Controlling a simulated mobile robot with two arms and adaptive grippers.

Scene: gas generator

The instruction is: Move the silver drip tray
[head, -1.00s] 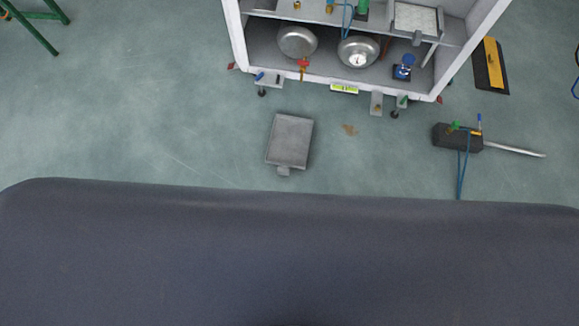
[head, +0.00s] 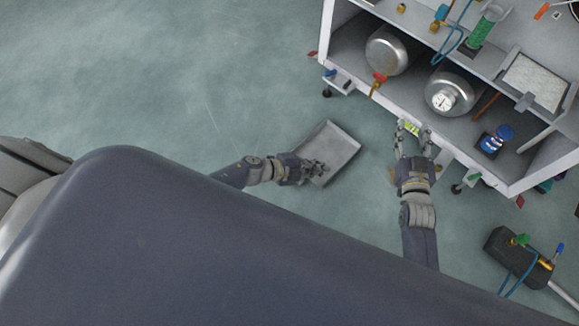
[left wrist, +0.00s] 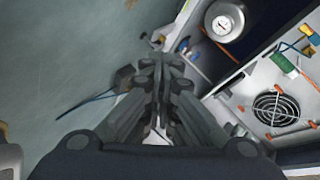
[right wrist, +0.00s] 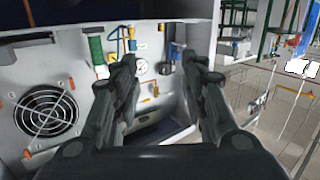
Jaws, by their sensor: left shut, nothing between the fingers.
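The silver drip tray (head: 338,147), a shallow grey rectangle, lies on the floor in front of the white cabinet in the head view. My left gripper (head: 320,168) overlaps the tray's near end; I cannot tell whether it touches it. The left wrist view shows its fingers (left wrist: 158,68) closed together with nothing between them, and I cannot make out the tray there. My right gripper (head: 413,130) is to the right of the tray, by the cabinet's lower front edge. In the right wrist view its fingers (right wrist: 156,62) are spread and empty.
The cabinet's lower shelf holds two silver round vessels (head: 387,52) (head: 450,92) and a blue item (head: 496,138). A black block with a green handle (head: 515,250) lies on the floor at right. Floor left of the tray is clear.

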